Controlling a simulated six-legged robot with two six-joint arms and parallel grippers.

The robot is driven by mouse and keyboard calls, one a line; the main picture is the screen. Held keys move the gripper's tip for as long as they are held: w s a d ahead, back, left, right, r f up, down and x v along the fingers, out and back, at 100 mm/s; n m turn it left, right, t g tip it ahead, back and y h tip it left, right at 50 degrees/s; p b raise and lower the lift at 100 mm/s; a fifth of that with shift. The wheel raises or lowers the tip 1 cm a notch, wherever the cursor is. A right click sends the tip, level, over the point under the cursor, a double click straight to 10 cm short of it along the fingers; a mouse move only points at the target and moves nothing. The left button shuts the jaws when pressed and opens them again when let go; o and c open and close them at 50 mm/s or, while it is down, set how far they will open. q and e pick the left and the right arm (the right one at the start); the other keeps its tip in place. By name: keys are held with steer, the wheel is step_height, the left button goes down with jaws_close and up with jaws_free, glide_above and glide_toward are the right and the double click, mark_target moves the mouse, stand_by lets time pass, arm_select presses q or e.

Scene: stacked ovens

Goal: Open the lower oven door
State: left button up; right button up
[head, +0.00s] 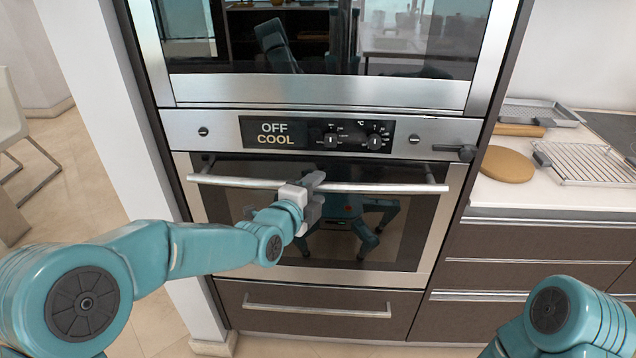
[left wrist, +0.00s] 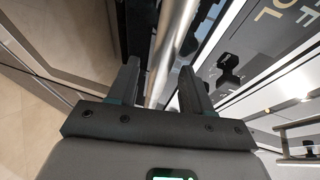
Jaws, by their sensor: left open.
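The lower oven door (head: 418,228) has a dark glass pane in a steel frame and looks shut. Its long steel bar handle (head: 385,188) runs across the top of the door. My left gripper (head: 314,189) is at the middle of this handle. In the left wrist view, the bar (left wrist: 170,45) passes between the two spread fingers of my left gripper (left wrist: 158,88), with a gap visible beside it. Whether a finger touches the bar cannot be told. My right gripper is out of view; only part of my right arm shows at the lower right.
The control panel (head: 272,132) reads "OFF COOL". The upper oven (head: 330,50) is above it, and a drawer with a bar handle (head: 315,311) is below the door. A counter at right holds a round board (head: 507,165) and a wire rack (head: 588,163). Floor shows at left.

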arm_select(q)
steer(key=shift+w+d+f, duration=0.1)
steer(key=shift+w+d, duration=0.1)
steer(key=shift+w, duration=0.45)
steer(key=shift+w+d+f, duration=0.1)
steer(key=shift+w+d, duration=0.2)
steer(key=shift+w, duration=0.15)
steer(key=shift+a, duration=0.1)
jaws_close()
steer(key=shift+s+f+b, duration=0.25)
steer(key=shift+s+b, duration=0.15)
steer(key=s+f+t+b, duration=0.1)
steer(key=s+f+b, duration=0.4)
steer(key=s+b, duration=0.6)
steer(key=s+f+m+t+h+b, duration=0.1)
steer(key=s+f+b, duration=0.5)
steer(key=s+b, duration=0.6)
steer(key=shift+s+m+t+h+b, duration=0.2)
steer(key=shift+m+t+h+b, duration=0.1)
steer(key=shift+t+b, duration=0.4)
